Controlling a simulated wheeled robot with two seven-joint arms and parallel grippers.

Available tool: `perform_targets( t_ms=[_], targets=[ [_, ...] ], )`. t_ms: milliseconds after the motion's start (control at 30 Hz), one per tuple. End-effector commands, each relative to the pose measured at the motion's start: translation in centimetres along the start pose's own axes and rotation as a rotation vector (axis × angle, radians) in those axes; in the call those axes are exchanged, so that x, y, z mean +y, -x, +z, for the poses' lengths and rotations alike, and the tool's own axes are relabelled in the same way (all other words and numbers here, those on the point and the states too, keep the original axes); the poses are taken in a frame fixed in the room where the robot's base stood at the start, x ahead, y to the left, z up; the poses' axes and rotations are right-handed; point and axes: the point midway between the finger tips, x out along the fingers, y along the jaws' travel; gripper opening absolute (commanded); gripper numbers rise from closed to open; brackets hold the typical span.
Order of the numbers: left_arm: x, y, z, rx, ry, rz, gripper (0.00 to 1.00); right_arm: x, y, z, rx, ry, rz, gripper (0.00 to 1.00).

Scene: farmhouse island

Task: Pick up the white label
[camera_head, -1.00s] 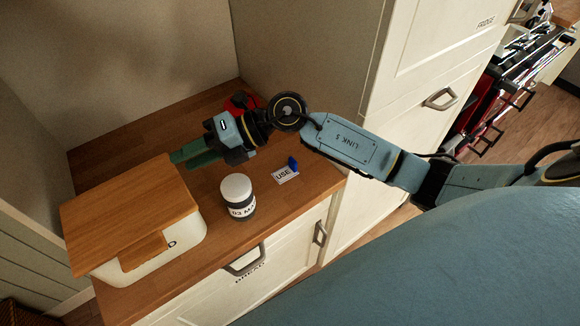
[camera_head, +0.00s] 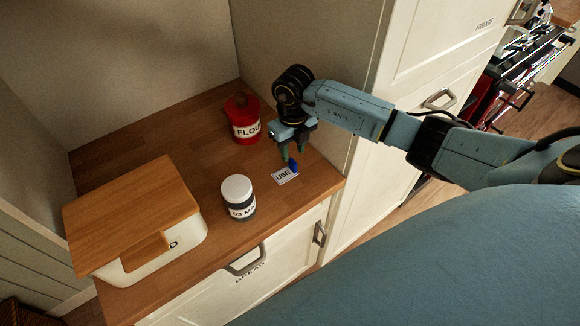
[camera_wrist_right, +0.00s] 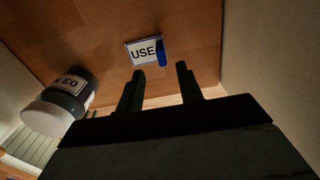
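The white label (camera_head: 283,177) reads "USE" and lies on the wooden counter near its right end, with a blue piece (camera_head: 293,165) at its edge. In the right wrist view the label (camera_wrist_right: 142,51) and the blue piece (camera_wrist_right: 161,53) lie beyond the fingertips. My right gripper (camera_head: 293,157) points down just above and behind the label. In the right wrist view its two green fingers (camera_wrist_right: 159,70) are apart with nothing between them. Whether the fingers touch the blue piece is hard to tell in the head view. My left gripper is not in view.
A jar with a white lid (camera_head: 237,188) stands left of the label. A red flour canister (camera_head: 236,133) stands behind it. A bread box with a wooden lid (camera_head: 190,236) fills the counter's left. A tall cabinet (camera_head: 345,100) closes off the right side.

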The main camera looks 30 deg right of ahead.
Motion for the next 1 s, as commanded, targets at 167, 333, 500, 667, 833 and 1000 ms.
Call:
perform_targets(
  t_ms=[167, 333, 500, 667, 833, 1000],
  targets=[
    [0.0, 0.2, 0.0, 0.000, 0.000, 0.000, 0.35, 0.0, -1.2, 0.0, 0.001, 0.000, 0.000, 0.36],
    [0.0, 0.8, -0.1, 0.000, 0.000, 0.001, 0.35, -0.1, -3.0, 0.2, 0.004, -0.001, 0.001, 0.36],
    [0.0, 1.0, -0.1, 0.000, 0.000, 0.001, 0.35, -0.3, -5.3, 0.3, 0.002, -0.001, 0.002, 0.36],
    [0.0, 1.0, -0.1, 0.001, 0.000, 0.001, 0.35, -0.3, -6.2, 0.4, -0.001, 0.001, 0.001, 0.36],
    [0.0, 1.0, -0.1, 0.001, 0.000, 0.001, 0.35, -0.3, -6.3, 0.4, -0.001, 0.001, 0.001, 0.36],
    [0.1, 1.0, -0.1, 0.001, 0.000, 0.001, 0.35, -0.3, -6.2, 0.4, -0.001, 0.001, 0.001, 0.17]
  ],
)
